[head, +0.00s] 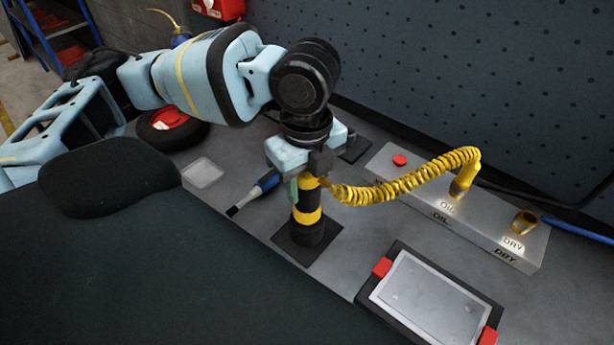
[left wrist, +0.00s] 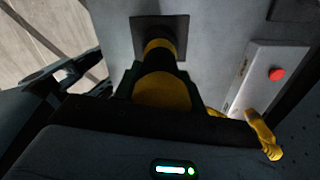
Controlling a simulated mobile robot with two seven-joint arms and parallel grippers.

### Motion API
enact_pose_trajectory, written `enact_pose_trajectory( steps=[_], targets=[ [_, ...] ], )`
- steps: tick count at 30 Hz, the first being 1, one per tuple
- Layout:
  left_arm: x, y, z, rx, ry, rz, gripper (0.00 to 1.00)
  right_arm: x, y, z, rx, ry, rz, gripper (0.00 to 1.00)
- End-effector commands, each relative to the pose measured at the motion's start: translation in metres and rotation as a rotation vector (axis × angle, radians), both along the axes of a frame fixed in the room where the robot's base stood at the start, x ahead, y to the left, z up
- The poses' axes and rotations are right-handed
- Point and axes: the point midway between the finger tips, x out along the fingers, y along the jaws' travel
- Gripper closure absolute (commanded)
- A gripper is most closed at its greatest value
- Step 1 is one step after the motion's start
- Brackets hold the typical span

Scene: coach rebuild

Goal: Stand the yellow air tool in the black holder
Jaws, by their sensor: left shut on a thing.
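The yellow air tool (head: 308,183), banded in yellow and black, stands about upright. My left gripper (head: 305,178) is shut around its upper part. A coiled yellow hose (head: 400,184) runs from the tool's top to the right. The black holder (head: 308,257) has a square base plate on the bench, directly below the tool. The tool's lower end meets the holder; how deep it sits I cannot tell. In the left wrist view the tool (left wrist: 162,90) lines up with the holder's plate (left wrist: 160,25). My right gripper is not in view.
A grey block (head: 470,222) with a red button and OIL and DRY labels stands right of the tool. A framed tray (head: 430,298) with red corners lies in front. A perforated wall closes the back.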

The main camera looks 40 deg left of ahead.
Motion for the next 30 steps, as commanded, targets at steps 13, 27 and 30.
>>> enact_pose_trajectory(
  steps=[13,27,30],
  targets=[
    [0.001,0.000,-0.002,-0.002,-0.005,0.000,0.53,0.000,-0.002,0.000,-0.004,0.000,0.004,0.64],
    [0.000,0.000,-0.003,0.000,0.000,0.000,0.34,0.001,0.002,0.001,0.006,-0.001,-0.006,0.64],
    [0.000,0.000,0.008,-0.001,-0.004,0.000,0.34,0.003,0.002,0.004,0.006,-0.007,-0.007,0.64]
  ],
)
